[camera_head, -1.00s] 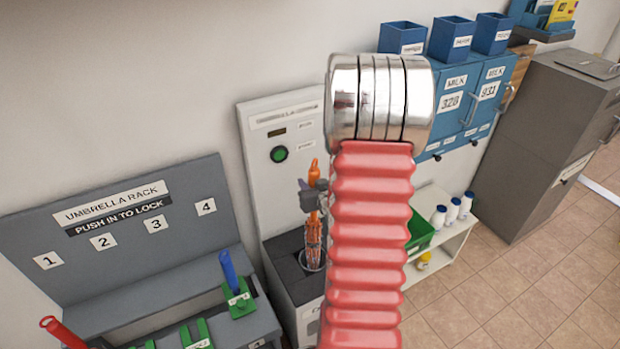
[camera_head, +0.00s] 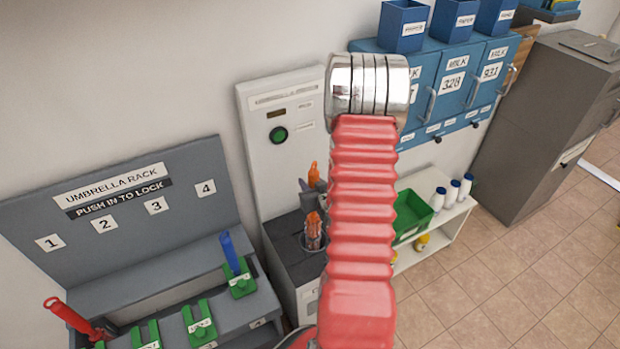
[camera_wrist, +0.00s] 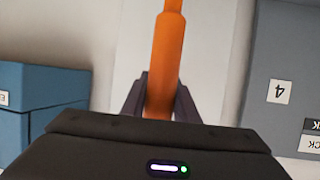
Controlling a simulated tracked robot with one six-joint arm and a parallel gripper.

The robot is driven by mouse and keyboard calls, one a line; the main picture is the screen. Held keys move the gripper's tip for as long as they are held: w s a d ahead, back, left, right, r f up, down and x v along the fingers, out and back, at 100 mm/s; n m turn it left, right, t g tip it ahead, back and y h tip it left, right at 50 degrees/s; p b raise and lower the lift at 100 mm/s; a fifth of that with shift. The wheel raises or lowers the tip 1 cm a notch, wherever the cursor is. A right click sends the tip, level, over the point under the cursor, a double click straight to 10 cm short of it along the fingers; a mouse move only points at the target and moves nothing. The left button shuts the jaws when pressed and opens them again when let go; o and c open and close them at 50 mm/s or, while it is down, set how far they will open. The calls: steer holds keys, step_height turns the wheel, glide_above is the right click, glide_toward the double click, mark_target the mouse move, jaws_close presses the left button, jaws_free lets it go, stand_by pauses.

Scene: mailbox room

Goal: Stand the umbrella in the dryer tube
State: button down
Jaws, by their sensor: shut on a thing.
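An orange umbrella (camera_head: 313,219) is upright at the dryer (camera_head: 283,135), a pale panel with a green button above a dark-topped base. Its lower part is within the clear dryer tube (camera_head: 313,244) set in that top; how deep its tip sits is hidden. My gripper (camera_head: 312,190) is shut on the umbrella's shaft below the orange handle. In the wrist view, the orange handle (camera_wrist: 165,60) rises between the two dark fingers (camera_wrist: 160,98). My red ribbed arm covers the space just right of the tube.
The umbrella rack (camera_head: 150,215) stands left, with a blue (camera_head: 231,252) and a red umbrella (camera_head: 70,317) in it. Blue milk lockers (camera_head: 460,85), a white shelf (camera_head: 440,235) with a green crate (camera_head: 412,215), and a grey cabinet (camera_head: 545,130) stand right. Tiled floor is open at front right.

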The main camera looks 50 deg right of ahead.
step_height(320, 180, down, 11)
stand_by(1.1)
steer(key=c, duration=1.3)
jaws_free()
steer(key=v, duration=1.3)
steer(key=shift+s+a, duration=0.25)
steer(key=shift+s, duration=0.1)
